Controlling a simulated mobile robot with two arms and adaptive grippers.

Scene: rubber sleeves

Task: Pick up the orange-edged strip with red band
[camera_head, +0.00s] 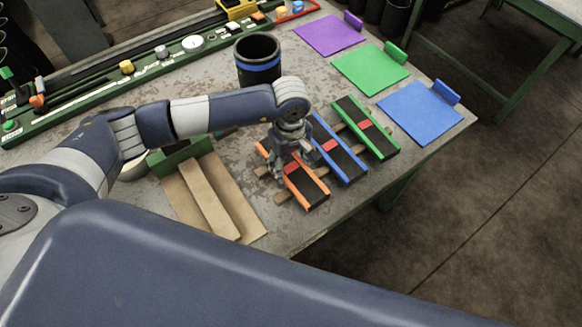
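The orange-edged strip (315,193) is black with orange edges and a red band (292,167). It lies on wooden slats on the table, leftmost of three similar strips. My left gripper (273,178) points down at the strip's left side, close to the red band, and hides part of its upper end. I cannot tell whether its fingers touch the strip or how far apart they are. My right gripper is not in view.
A blue-edged strip (346,163) and a green-edged strip (373,132) lie to the right, the blue one close by. A black cup with a blue band (258,65) stands behind. Purple (328,35), green (368,70) and blue (420,112) mats lie farther right. Cardboard (245,212) lies left.

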